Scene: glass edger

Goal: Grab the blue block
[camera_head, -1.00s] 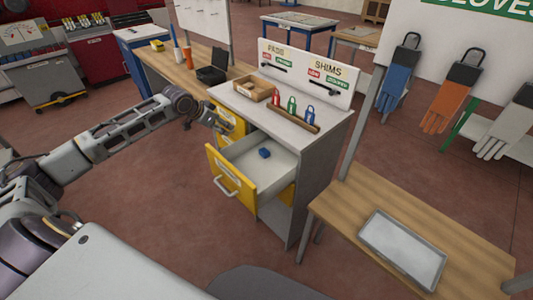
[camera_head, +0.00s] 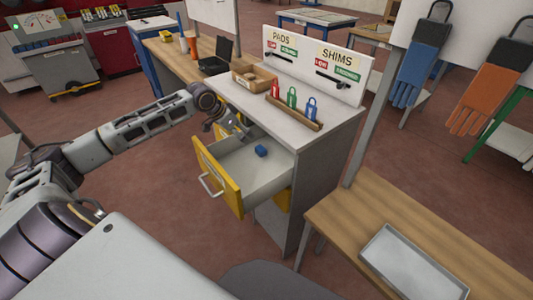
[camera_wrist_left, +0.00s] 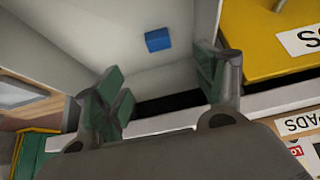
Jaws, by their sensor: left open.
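The small blue block (camera_head: 261,151) lies on the floor of the open drawer (camera_head: 217,190), which has a yellow front and pale inside. It also shows in the left wrist view (camera_wrist_left: 158,40), ahead of the fingers and apart from them. My left gripper (camera_head: 243,133) hangs at the back left of the drawer, near the cabinet's top edge, with the block a little to its right. In the left wrist view its two green-padded fingers (camera_wrist_left: 160,88) are spread with nothing between them. My right gripper is not in view.
The cabinet top (camera_head: 265,108) carries a wooden box (camera_head: 255,77) and a wooden rack with red, green and blue padlock-shaped tags (camera_head: 291,97). A sign board (camera_head: 318,65) stands behind. A wooden table with a grey tray (camera_head: 412,265) is at the lower right.

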